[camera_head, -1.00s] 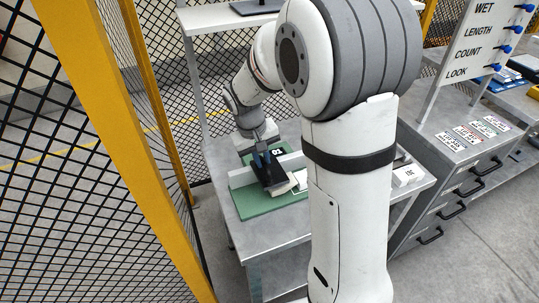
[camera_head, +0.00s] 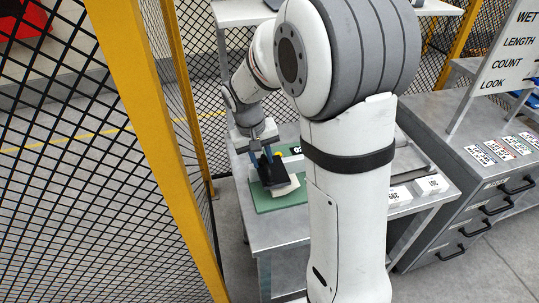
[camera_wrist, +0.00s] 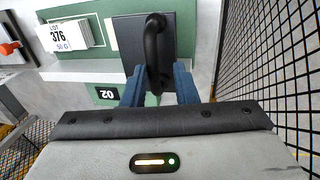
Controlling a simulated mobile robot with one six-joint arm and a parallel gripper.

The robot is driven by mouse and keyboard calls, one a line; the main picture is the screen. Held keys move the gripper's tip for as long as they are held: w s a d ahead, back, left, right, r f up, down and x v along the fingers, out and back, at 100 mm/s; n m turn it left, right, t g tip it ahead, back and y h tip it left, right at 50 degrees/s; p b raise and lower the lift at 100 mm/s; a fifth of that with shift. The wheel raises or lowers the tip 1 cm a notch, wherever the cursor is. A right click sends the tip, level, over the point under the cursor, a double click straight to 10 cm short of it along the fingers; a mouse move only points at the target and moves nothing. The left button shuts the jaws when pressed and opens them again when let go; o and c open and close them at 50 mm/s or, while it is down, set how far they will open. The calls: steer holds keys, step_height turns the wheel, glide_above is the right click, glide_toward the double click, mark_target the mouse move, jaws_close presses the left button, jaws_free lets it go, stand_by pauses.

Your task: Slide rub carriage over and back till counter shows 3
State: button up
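The rub carriage is a dark block (camera_wrist: 185,35) with a black loop handle (camera_wrist: 154,55) in the wrist view. In the head view the carriage (camera_head: 271,173) stands on the green base (camera_head: 278,202), over a pale pad. My gripper (camera_wrist: 158,80) has its two blue fingers on either side of the handle, with a visible gap, so it looks open. The head view shows my gripper (camera_head: 264,157) at the carriage. The counter (camera_wrist: 105,94) is a black label, upside down in the wrist view, and reads 02. In the head view the counter (camera_head: 297,149) is partly hidden by my arm.
A white stack labelled LOT 376 50 G (camera_wrist: 66,36) lies beside the carriage. An orange-red knob (camera_wrist: 8,48) is at the far left. A mesh fence (camera_head: 85,170) with yellow posts stands left of the table. White labelled boxes (camera_head: 428,185) sit at its right.

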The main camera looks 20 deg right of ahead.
steer(key=shift+o, duration=0.7)
steer(key=shift+d, duration=0.15)
steer(key=shift+r, duration=0.1)
step_height(320, 180, up, 8)
steer(key=a, duration=0.1)
steer(key=shift+a+f, duration=0.25)
steer(key=shift+a, duration=0.05)
steer(key=s+d+t+y, duration=0.2)
steer(key=s+d, duration=0.1)
steer(key=s, duration=1.6)
steer(key=shift+s+t, duration=0.2)
steer(key=shift+t, duration=0.1)
steer(key=shift+d, duration=0.15)
